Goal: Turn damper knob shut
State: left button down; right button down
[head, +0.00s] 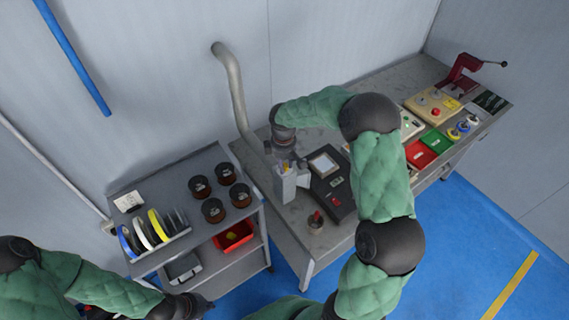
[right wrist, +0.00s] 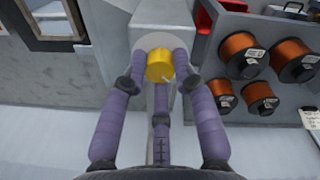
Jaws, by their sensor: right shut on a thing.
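The damper knob (right wrist: 159,66) is a yellow round knob with a small pale pointer mark at its lower right. It sits on the face of a pale grey box (right wrist: 149,24), which also shows in the head view (head: 286,187) at the end of the bench. My right gripper (right wrist: 160,62) has its purple fingers around the knob, one on each side and one below, shut on it. In the head view the knob is hidden by my right gripper. My left gripper (head: 192,306) is low at the bottom left, away from the box; its fingers are unclear.
A grey cart (head: 135,187) with several copper coils (head: 213,210), coloured discs and a red bin (head: 234,236) stands left of the bench (head: 292,227). A dark device (head: 333,189) is right of the box. A grey pipe (head: 233,85) rises behind.

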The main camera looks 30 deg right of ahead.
jog(key=shift+w+r, duration=0.2)
jog(key=shift+w, duration=0.05)
jog(key=c, duration=1.1)
grip_release()
jog(key=shift+o, duration=0.6)
jog(key=shift+a+f, duration=0.1)
jog(key=shift+s, duration=0.1)
notch_tip(320, 180, up, 12)
jog(key=shift+s+a, duration=0.15)
